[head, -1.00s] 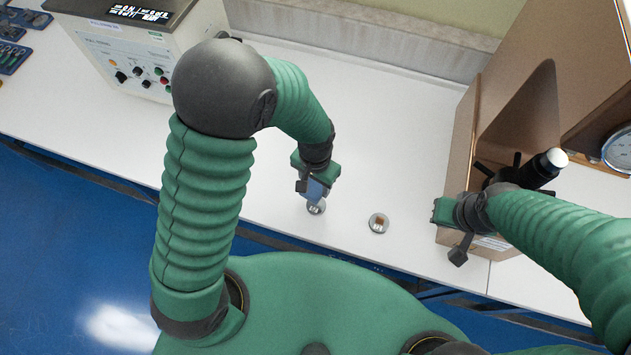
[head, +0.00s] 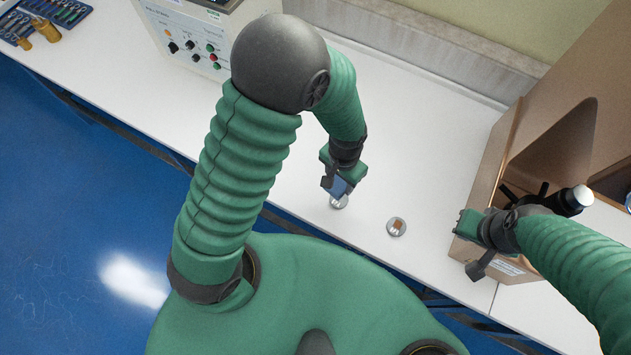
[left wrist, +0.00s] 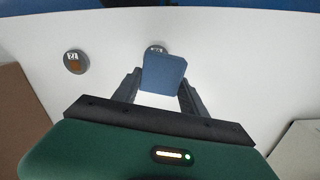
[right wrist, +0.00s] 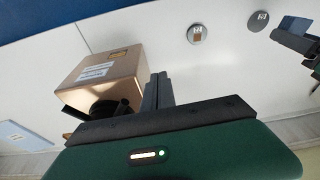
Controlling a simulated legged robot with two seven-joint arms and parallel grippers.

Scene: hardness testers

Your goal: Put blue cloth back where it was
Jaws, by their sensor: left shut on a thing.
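The blue cloth (head: 338,187) is a small flat folded piece held in my left gripper (head: 338,185), just above the white bench. In the left wrist view the blue cloth (left wrist: 163,74) sits between the two dark fingers, and it partly hides a round metal disc (left wrist: 156,48). In the head view that disc (head: 339,202) shows just below the cloth; I cannot tell whether they touch. My right gripper (right wrist: 158,88) has its fingers together with nothing between them. It is beside the brown tester at the right.
A second round disc (head: 396,227) with a copper-coloured square lies on the white bench (head: 420,140). The brown tester (head: 575,130) stands at the right, a control box (head: 195,40) at the back left. Tools (head: 55,12) lie at the far left.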

